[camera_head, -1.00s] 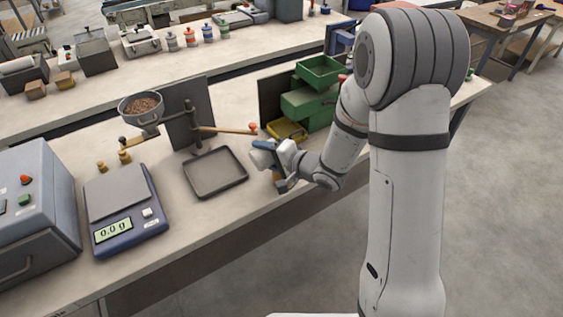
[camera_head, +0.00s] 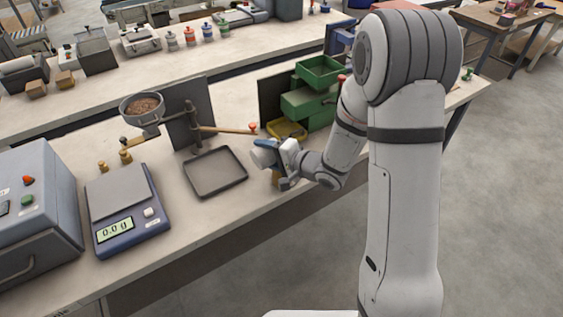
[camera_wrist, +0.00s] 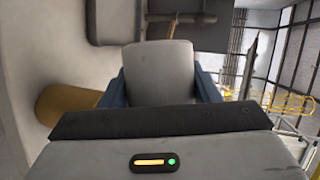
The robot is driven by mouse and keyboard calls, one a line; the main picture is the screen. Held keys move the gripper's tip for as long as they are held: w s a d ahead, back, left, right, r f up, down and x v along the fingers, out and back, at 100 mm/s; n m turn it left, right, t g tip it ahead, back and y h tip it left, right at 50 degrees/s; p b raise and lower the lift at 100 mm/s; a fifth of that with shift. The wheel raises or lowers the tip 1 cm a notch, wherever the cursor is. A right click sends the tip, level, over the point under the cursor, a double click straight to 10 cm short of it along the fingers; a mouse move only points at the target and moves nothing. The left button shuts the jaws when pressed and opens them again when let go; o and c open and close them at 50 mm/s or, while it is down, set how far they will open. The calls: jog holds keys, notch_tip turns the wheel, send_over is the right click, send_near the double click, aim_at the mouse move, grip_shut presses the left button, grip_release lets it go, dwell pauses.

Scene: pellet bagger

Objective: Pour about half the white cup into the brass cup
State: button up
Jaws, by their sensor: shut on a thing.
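The white cup (camera_head: 261,158) is held in my gripper (camera_head: 273,148) above the bench, just right of the dark tray. In the wrist view the pale cup (camera_wrist: 160,75) sits between the two blue jaws, which are shut on it. It looks strongly tilted in the head view; its contents and mouth are hidden. The brass cup (camera_head: 275,177) shows as a small tan patch below my gripper, mostly covered by it. In the wrist view the brass cup (camera_wrist: 68,105) lies left of the white cup, apart from it and partly cut off by my gripper.
A dark flat tray (camera_head: 216,192) is empty on the bench. A blue scale (camera_head: 132,233) reads about 0.0 g. A stand holds a pellet-filled hopper (camera_head: 142,107) with a wooden lever. Green bins (camera_head: 309,103) and a yellow tray (camera_head: 288,131) stand behind my gripper.

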jog(key=shift+w+d+r+m+y+p, duration=0.2)
jog(key=shift+r+m+y+p, duration=0.15)
jog(key=shift+m+p, duration=0.35)
jog(key=shift+w+d+r+m+y+p, duration=0.15)
jog(key=shift+m+y+p, duration=0.3)
jog(key=shift+p, duration=0.45)
dwell(2.5)
jog(key=shift+d+f+m+y, duration=0.25)
jog(key=shift+f+m+y, duration=0.15)
jog(key=shift+f+m, duration=0.15)
dwell(1.7)
jog(key=shift+w+d+r+m+p, duration=0.15)
jog(key=shift+m+p, duration=0.15)
jog(key=shift+m, duration=0.2)
dwell(1.1)
